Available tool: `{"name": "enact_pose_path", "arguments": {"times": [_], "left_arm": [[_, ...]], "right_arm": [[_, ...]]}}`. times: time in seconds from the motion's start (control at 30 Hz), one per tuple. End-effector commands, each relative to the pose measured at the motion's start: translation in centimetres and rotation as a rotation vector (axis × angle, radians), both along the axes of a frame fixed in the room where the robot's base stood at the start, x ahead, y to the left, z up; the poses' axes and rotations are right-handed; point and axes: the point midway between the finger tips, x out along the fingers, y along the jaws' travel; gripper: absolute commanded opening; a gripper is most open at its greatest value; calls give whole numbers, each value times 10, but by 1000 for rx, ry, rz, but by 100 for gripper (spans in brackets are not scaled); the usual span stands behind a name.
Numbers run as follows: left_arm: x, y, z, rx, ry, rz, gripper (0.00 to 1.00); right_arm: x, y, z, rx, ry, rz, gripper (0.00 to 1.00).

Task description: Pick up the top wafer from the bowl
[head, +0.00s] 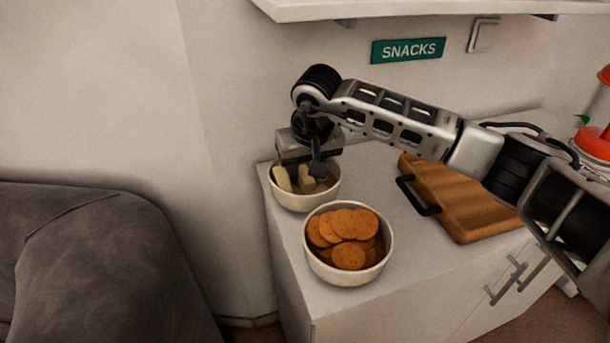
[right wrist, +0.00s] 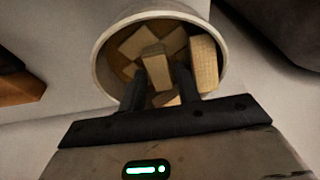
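A cream bowl (head: 300,204) of pale wafers stands at the back left of the white cabinet top. Its rim also shows in the right wrist view (right wrist: 98,62). My right gripper (head: 303,171) points down over this bowl, with its fingers at the opening. In the right wrist view my right gripper (right wrist: 160,78) has its two fingers apart, with the top wafer (right wrist: 155,66) lined up between them. Narrow gaps seem to show beside that wafer; contact is not clear. Several other wafers (right wrist: 204,62) lie around and under it. My left gripper is out of view.
A second bowl (head: 317,266) of round orange-brown biscuits stands in front of the wafer bowl. A wooden board (head: 462,205) with a black handle lies to the right. A shelf (head: 400,8) hangs above, and a grey sofa (head: 90,265) is at left.

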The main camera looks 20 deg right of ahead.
Motion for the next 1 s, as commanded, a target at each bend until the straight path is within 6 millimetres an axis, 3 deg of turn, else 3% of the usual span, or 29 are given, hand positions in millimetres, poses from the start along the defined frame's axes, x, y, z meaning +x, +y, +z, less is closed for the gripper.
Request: {"name": "enact_pose_path", "arguments": {"times": [0.17, 0.3, 0.77, 1.0], "left_arm": [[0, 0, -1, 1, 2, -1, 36], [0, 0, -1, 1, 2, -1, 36], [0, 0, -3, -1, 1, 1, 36], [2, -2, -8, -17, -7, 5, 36]], "right_arm": [[0, 0, 0, 0, 0, 0, 33], [0, 0, 0, 0, 0, 0, 0], [0, 0, 3, 0, -1, 0, 0], [1, 0, 31, 0, -6, 1, 0]]}}
